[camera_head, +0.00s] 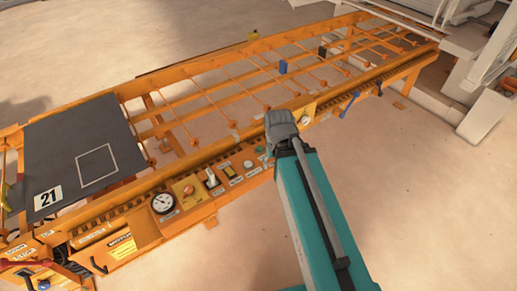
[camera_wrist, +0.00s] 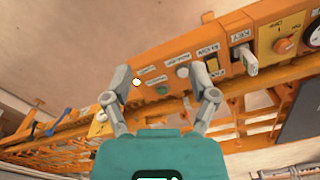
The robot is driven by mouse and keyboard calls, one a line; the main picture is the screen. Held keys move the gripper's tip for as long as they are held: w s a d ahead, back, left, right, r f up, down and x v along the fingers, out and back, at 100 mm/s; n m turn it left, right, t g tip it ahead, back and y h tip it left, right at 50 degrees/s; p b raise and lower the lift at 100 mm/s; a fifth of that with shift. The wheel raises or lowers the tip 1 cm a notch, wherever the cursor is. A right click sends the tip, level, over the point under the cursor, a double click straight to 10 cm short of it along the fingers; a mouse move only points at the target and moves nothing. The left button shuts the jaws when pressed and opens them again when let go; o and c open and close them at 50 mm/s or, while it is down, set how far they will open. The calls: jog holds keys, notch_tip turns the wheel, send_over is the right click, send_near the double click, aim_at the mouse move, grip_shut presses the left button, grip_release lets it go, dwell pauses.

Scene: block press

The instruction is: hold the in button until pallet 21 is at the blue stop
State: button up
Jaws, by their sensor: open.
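Pallet 21 (camera_head: 70,150) is a dark flat plate with a white outlined square and a "21" label, lying on the left end of the orange roller frame. A small blue block (camera_head: 283,66), which looks like the blue stop, stands at the far rail near mid-frame, well right of the pallet. My gripper (camera_head: 270,150) is over the front control panel; in the wrist view my gripper (camera_wrist: 166,82) is open and empty, its fingers spread either side of a green button (camera_wrist: 162,90) and a white button (camera_wrist: 182,72). Their labels are too small to read, and contact cannot be told.
The panel also carries a dial gauge (camera_head: 163,203), a key switch (camera_wrist: 243,58) and an orange knob (camera_wrist: 285,45). A blue handle (camera_head: 349,103) sticks out from the front rail. A black block (camera_head: 322,51) stands beyond the blue one. The rollers between pallet and blue block look clear.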

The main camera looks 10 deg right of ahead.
grip_shut()
jog(key=shift+d, duration=0.1)
dwell(1.2)
